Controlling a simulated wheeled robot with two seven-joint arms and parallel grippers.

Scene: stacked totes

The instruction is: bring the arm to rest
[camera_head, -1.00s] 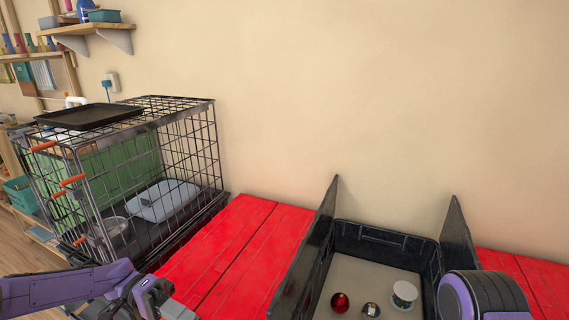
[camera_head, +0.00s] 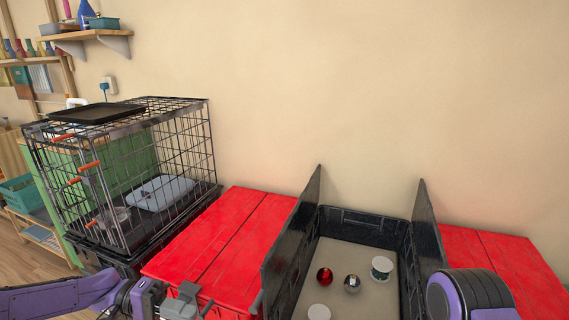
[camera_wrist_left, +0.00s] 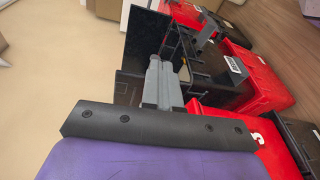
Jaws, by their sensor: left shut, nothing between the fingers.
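My left arm comes in from the left at the bottom of the head view. Its gripper (camera_head: 186,302) is low, just in front of the red lid left of the open black tote. In the left wrist view the two grey fingers (camera_wrist_left: 162,82) are close together, with nothing between them. My right arm shows only as a purple and black link at the lower right; its gripper is out of view.
The open black tote (camera_head: 282,262) holds a red ball (camera_head: 324,276), a shiny ball (camera_head: 352,284) and white-topped round items (camera_head: 382,268). Red lids (camera_head: 215,240) flank it. A wire cage (camera_head: 150,165) with a black tray (camera_head: 97,113) on top stands left.

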